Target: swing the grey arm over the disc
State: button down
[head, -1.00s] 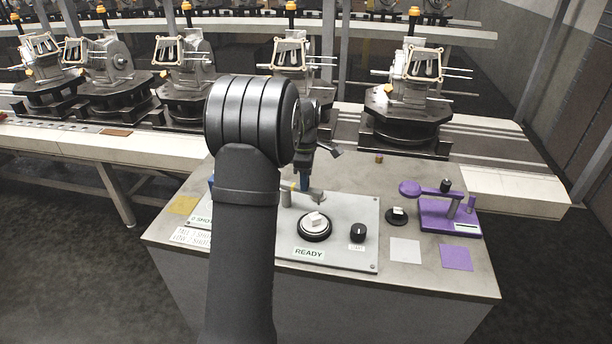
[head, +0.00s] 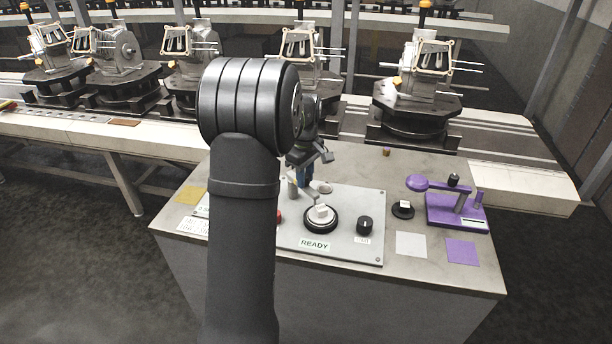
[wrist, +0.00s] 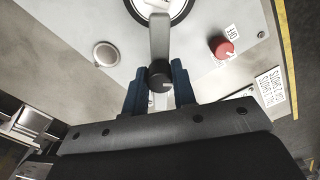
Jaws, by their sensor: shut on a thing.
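The disc (head: 320,219) is round with a black rim and bears a white block; it sits on the grey panel above the READY label. In the wrist view the disc (wrist: 178,12) is cut off by the top edge. The grey arm (wrist: 160,40) runs from a black knob (wrist: 160,76) up to the disc, its end overlapping it in this view. My gripper (wrist: 159,84) has its two blue fingers on either side of the knob, shut on it. In the head view my gripper (head: 304,178) is behind the disc, partly hidden by my forearm.
A red button (wrist: 222,47) and a round pale pad (wrist: 106,54) flank the grey arm. A black dial (head: 364,224) is right of the disc. A purple fixture (head: 455,208) stands on the bench's right. A conveyor with machine parts (head: 415,90) runs behind.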

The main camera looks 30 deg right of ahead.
jog(key=c, duration=1.2)
grip_release()
jog(key=shift+r, duration=0.1)
notch_tip(320, 180, up, 17)
jog(key=shift+r, duration=0.15)
notch_tip(320, 180, down, 18)
jog(key=shift+r, duration=0.25)
dwell(0.3)
